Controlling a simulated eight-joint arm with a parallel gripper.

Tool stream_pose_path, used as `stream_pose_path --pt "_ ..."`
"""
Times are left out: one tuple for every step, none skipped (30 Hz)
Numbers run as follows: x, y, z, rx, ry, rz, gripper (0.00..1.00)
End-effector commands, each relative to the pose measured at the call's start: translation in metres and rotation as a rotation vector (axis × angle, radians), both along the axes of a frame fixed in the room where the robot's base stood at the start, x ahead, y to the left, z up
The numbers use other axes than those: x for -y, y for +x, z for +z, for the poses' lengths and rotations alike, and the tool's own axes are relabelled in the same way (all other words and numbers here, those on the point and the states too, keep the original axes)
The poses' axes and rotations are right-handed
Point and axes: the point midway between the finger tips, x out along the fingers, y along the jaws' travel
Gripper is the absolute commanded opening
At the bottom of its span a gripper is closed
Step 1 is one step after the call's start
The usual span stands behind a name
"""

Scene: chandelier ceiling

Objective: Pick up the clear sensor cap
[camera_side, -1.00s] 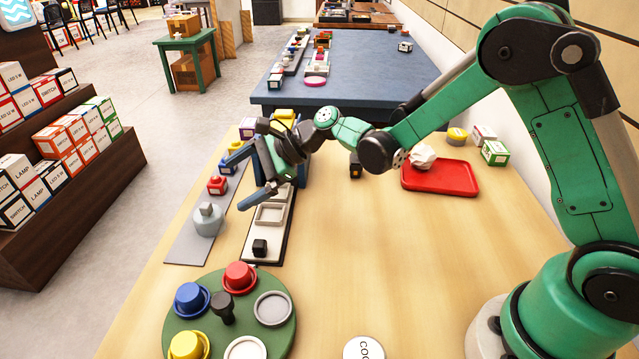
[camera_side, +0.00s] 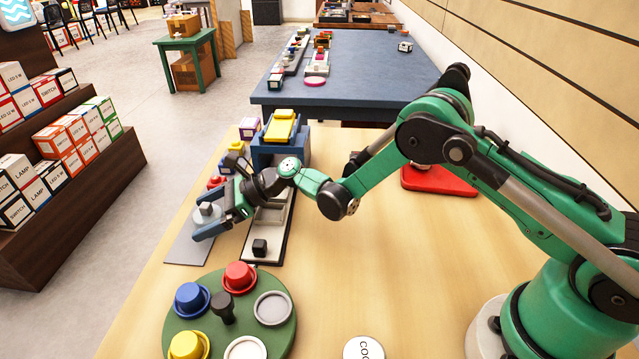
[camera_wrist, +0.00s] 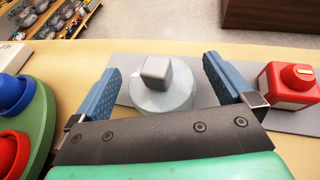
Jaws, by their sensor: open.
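The clear sensor cap (camera_wrist: 160,98) is a pale, translucent round piece with a grey block-shaped top, standing on a grey mat (camera_side: 180,246). In the side view the cap (camera_side: 207,212) sits at the left edge of the table, partly hidden by my gripper. My gripper (camera_side: 203,221) is open, its two blue fingers spread on either side of the cap. In the wrist view the gripper (camera_wrist: 165,88) shows the cap between its fingers, with a gap on each side.
A red piece (camera_wrist: 290,85) stands on the mat beside the right finger. A green round board (camera_side: 255,335) with coloured caps lies nearby. The table's middle is clear.

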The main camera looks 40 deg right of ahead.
Motion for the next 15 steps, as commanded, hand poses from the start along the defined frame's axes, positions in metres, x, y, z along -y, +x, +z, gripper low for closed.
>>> stream_pose_path --pt "0.0001 0.0000 0.0000 0.000 0.000 0.000 1.00" --pt "0.0000 0.0000 0.0001 0.000 0.000 0.000 1.00" --pt "0.0002 0.0000 0.0002 0.000 0.000 0.000 0.91" --pt "0.0002 0.0000 0.0002 0.001 0.000 0.000 0.83" --pt "0.0001 -0.0001 0.0002 0.001 0.000 0.000 0.74" --pt "0.0002 -0.0001 0.0002 0.001 0.000 0.000 0.63" --pt "0.0003 0.0000 0.0002 0.001 0.000 0.000 0.55" --pt "0.0003 0.0000 0.0002 0.001 0.000 0.000 0.46" --pt "0.0003 0.0000 0.0002 0.001 0.000 0.000 0.35" --pt "0.0002 -0.0001 0.0002 0.001 0.000 0.000 0.26" --pt "0.0003 0.0000 0.0002 0.001 0.000 0.000 0.18" --pt "0.0002 0.0000 0.0003 0.001 0.000 0.000 0.17" --pt "0.0003 0.0000 0.0003 0.001 0.000 0.000 0.17" --pt "0.0003 0.0000 0.0003 0.001 0.000 0.000 0.17" --pt "0.0003 0.0000 0.0003 0.001 0.000 0.000 0.17"
